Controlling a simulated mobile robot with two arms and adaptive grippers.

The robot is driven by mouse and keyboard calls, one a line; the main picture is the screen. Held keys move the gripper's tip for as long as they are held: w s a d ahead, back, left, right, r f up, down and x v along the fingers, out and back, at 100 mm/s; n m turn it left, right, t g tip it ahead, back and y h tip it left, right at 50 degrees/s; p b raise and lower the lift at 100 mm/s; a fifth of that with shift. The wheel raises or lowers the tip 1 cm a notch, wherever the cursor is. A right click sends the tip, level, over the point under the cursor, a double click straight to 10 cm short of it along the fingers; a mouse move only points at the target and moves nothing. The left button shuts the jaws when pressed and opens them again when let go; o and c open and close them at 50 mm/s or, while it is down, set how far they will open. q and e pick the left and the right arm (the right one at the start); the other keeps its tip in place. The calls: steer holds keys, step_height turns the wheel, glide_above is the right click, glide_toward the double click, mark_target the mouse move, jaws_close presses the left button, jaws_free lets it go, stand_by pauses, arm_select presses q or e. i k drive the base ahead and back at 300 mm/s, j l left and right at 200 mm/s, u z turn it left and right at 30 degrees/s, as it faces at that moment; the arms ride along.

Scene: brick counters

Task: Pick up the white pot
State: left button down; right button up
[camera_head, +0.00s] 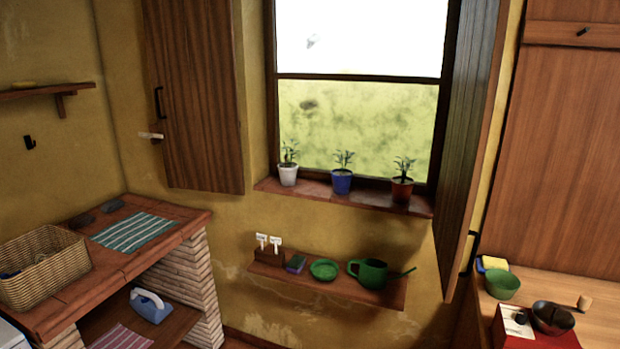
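The white pot (288,175) stands upright on the window sill (262,186), at its left end, with a small green plant in it. A blue pot (341,182) stands to its right, and a red-brown pot (402,190) stands further right near the open shutter. Both also hold plants. The three pots stand apart from each other. Neither of my grippers shows in the head view.
A wooden shelf (330,287) below the sill holds a green watering can (368,272), a green dish (324,269) and a wooden box. A brick counter (60,308) with a wicker basket (45,265) is at left. Open shutters (198,95) flank the window. A wooden counter (600,320) is at right.

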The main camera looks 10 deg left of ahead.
mark_target(288, 176)
steer(key=i+j+z, duration=0.6)
steer(key=i+j, duration=0.15)
